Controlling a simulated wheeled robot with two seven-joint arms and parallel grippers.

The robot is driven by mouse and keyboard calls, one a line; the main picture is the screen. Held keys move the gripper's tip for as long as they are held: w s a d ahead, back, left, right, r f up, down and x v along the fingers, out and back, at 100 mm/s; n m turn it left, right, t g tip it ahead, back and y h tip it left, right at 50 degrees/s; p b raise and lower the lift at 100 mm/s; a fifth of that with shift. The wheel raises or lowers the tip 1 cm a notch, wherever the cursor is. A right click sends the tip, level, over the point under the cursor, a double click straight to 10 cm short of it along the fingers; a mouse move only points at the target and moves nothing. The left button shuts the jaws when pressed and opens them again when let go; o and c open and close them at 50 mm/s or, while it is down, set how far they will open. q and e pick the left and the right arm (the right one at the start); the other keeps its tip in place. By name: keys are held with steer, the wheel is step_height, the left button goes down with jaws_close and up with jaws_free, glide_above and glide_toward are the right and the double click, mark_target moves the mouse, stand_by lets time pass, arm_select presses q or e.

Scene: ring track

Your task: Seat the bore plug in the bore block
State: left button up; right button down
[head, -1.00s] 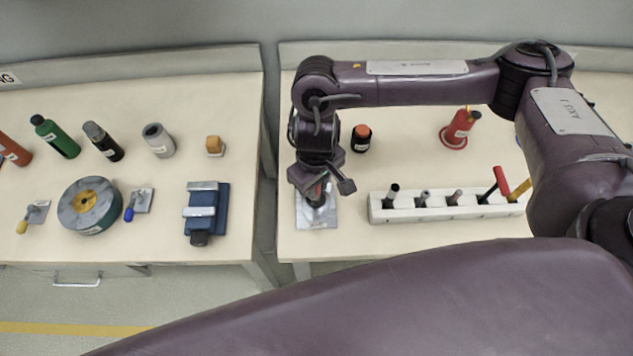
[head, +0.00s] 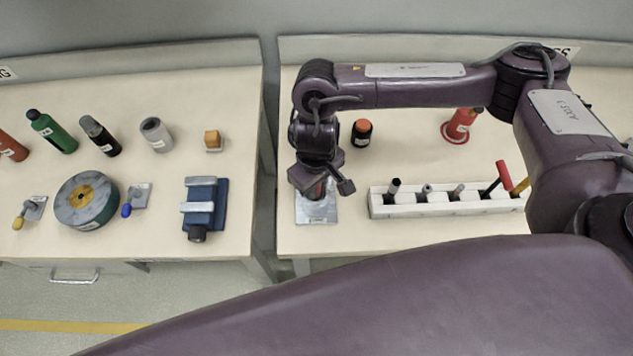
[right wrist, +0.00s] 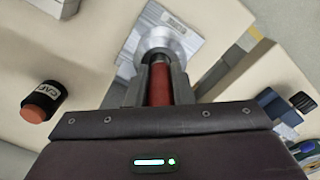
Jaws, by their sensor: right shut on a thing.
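The bore block (head: 318,212) is a silvery round collar on a flat metal plate near the front left of the right bench. It also shows in the right wrist view (right wrist: 178,32), just beyond my fingertips. My right gripper (head: 317,188) is over the block, pointing down. In the right wrist view my right gripper (right wrist: 159,72) is shut on the bore plug (right wrist: 159,86), a red cylinder with a dark far end. The dark end overlaps the block's opening; I cannot tell how far it is inside. My left gripper is out of view.
A white rack (head: 445,201) with several tools stands right of the block. A black jar with an orange top (head: 362,133) and a red flanged piece (head: 460,125) stand behind. A blue vise (head: 204,207) is on the left bench, across a gap.

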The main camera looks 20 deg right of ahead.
steer(key=shift+f, duration=0.15)
steer(key=c, duration=1.2)
jaws_free()
step_height(320, 180, up, 8)
steer(key=shift+f+p, duration=0.1)
steer(key=shift+p, duration=0.4)
